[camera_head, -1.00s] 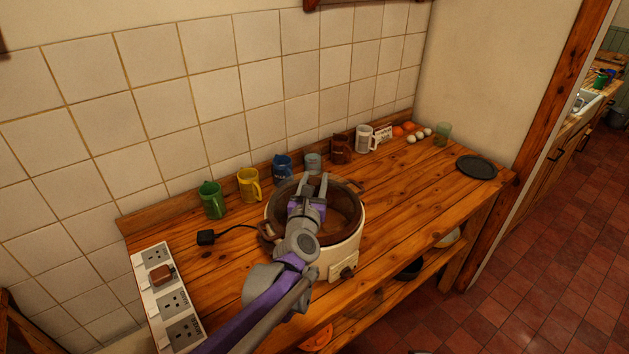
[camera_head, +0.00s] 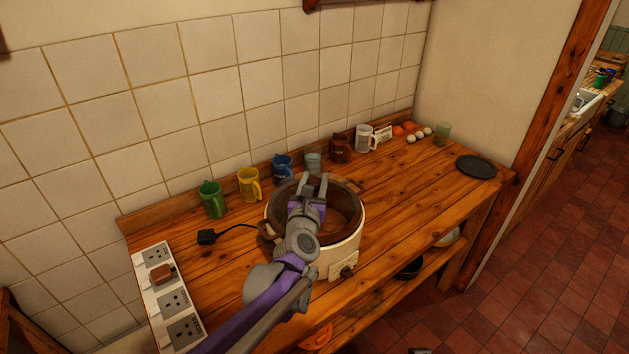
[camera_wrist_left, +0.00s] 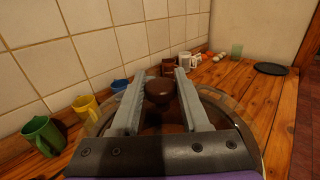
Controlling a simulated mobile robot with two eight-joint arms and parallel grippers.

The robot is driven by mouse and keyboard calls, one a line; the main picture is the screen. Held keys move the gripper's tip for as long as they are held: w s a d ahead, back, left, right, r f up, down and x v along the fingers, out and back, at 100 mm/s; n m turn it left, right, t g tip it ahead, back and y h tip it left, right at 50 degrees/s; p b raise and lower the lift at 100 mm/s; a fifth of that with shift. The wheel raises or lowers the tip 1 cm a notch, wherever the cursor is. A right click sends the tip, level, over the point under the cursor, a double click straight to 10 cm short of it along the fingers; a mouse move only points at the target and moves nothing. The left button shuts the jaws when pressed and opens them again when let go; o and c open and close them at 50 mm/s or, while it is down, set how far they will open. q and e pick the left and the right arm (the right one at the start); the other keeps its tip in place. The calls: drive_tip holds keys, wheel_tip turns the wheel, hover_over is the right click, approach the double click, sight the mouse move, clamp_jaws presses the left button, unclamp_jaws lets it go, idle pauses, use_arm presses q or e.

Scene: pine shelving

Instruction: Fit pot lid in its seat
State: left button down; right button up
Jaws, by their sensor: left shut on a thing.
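A white slow-cooker pot (camera_head: 340,262) with a brown inner bowl stands on the pine worktop. Its see-through lid (camera_head: 343,212) lies at the pot's mouth; whether its rim is fully down in the seat I cannot tell. My left gripper (camera_head: 313,184) reaches over the pot from the front. In the left wrist view its fingers stand on either side of the lid's brown knob (camera_wrist_left: 159,91), and it is shut on the lid. The near part of the lid is hidden behind the gripper.
Green (camera_head: 212,199), yellow (camera_head: 249,184) and blue (camera_head: 283,168) mugs line the back, with more cups further right. A socket strip (camera_head: 177,328) is at the left, a plug (camera_head: 207,237) beside the pot. A dark plate (camera_head: 476,166) lies right; the worktop between is clear.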

idle(0.3)
use_arm(q)
drive_tip(key=shift+f, duration=1.05)
drive_tip(key=shift+c, duration=1.6)
unclamp_jaws()
drive_tip(key=s, duration=0.3)
drive_tip(key=s+a, duration=0.1)
drive_tip(key=s, duration=0.3)
drive_tip(key=s+b, duration=0.1)
drive_tip(key=s, duration=0.2)
drive_tip(key=shift+s+a, duration=0.35)
